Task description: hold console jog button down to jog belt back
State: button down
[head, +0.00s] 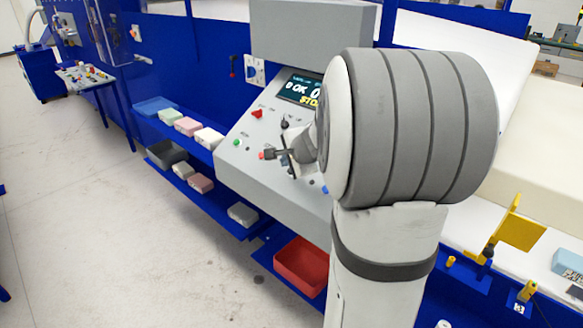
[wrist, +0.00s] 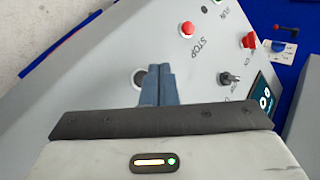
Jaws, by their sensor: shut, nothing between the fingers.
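The grey sloped console (head: 245,168) stands at centre in the head view, partly hidden behind my arm. In the wrist view its panel (wrist: 215,58) carries a dark round button with a pale ring (wrist: 138,77), partly covered by my fingers; its label is hidden, so I cannot tell whether it is the jog button. My gripper (wrist: 160,68) is shut and empty, its blue-grey fingertips beside and over this button. I cannot tell whether they touch or press it.
The wrist view shows a red STOP button (wrist: 187,29), a larger red knob (wrist: 249,40) and a black selector (wrist: 229,78). The head view shows the console screen (head: 300,90), a green button (head: 236,142), foam blocks (head: 188,126) on the left shelf and a red bin (head: 300,266) below.

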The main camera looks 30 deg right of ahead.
jog(key=r, duration=0.1)
jog(key=a+r+p, duration=0.1)
jog(key=r+p, duration=0.1)
jog(key=shift+s+a, duration=0.3)
jog(key=shift+a, duration=0.05)
jog(key=s+a+n+g+y, duration=0.2)
jog(key=s+a+n+g, duration=0.1)
jog(key=s+a+n, duration=1)
jog(key=s+a+f+n+g+h, duration=0.1)
jog(key=s+n, duration=0.4)
jog(key=s, duration=0.7)
jog(key=shift+s+a+f+g+h, duration=0.15)
jog(key=shift+a+f+g+h, duration=0.25)
jog(key=shift+a+g+h, duration=0.5)
